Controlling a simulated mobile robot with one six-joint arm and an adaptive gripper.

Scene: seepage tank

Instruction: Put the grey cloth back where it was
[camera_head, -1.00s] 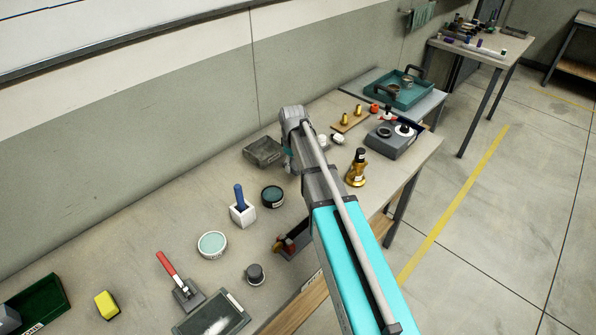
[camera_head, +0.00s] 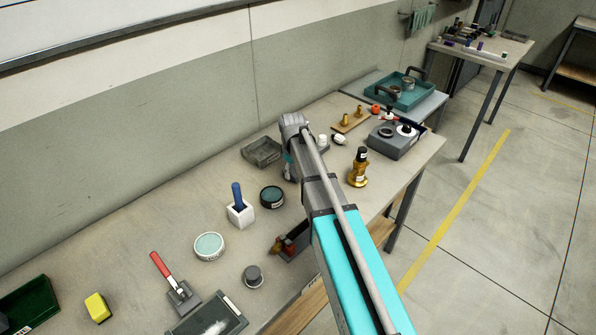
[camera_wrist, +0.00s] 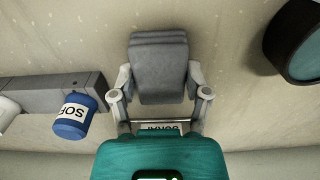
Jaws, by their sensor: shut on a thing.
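The grey cloth (camera_wrist: 158,68) is a folded, layered pad in the middle of the wrist view. My gripper (camera_wrist: 158,78) is shut on it, with one finger at each side. The cloth lies over the pale bench top in that view; I cannot tell whether it touches it. A small printed label (camera_wrist: 160,127) shows just below the cloth, between the gripper's links.
A dark teal round tin (camera_wrist: 295,45) is right of the cloth in the wrist view. A blue labelled jar (camera_wrist: 75,115) and a grey block (camera_wrist: 55,93) are at left. In the head view a dark grey tray (camera_head: 262,152) and a gold-based bottle (camera_head: 358,168) flank my arm.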

